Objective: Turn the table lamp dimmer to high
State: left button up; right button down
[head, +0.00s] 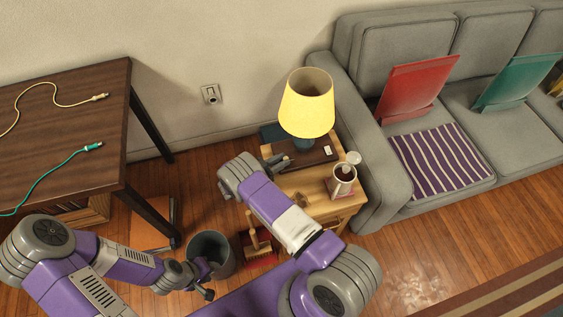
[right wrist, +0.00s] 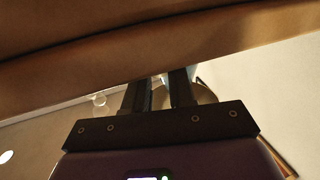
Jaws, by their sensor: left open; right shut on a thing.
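The table lamp has a yellow shade (head: 306,108) and stands on the wooden side table (head: 318,203). Its teal base (head: 304,143) shows only partly below the shade. I cannot make out the dimmer. My right gripper (head: 283,160) is low beside the lamp's foot, at the left end of a dark brown box (head: 313,156). In the right wrist view its fingers (right wrist: 161,88) are close together on something small that is mostly hidden. A pale bluish patch shows behind them. My left gripper (head: 208,283) is open and empty near the grey bin.
A mug (head: 343,178) and a small pale jar (head: 354,158) stand at the side table's right. A grey bin (head: 222,262) and a red-based wooden item (head: 257,243) are on the floor. A grey sofa (head: 372,172) closes the right side; a dark table (head: 65,122) stands left.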

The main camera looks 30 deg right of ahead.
jog(key=shift+w+f+m+g, duration=0.1)
jog(key=shift+w+m+g, duration=0.1)
jog(key=shift+m+g, duration=1.7)
jog(key=shift+w+d+m+g+y, duration=0.1)
jog(key=shift+m+g+y, duration=0.25)
jog(key=shift+g, duration=0.6)
jog(key=shift+w+m+g+y, duration=0.1)
jog(key=shift+m+g+y, duration=0.2)
jog(key=shift+g, duration=0.65)
jog(key=c, duration=0.9)
grip_release()
jog(key=shift+c, duration=0.2)
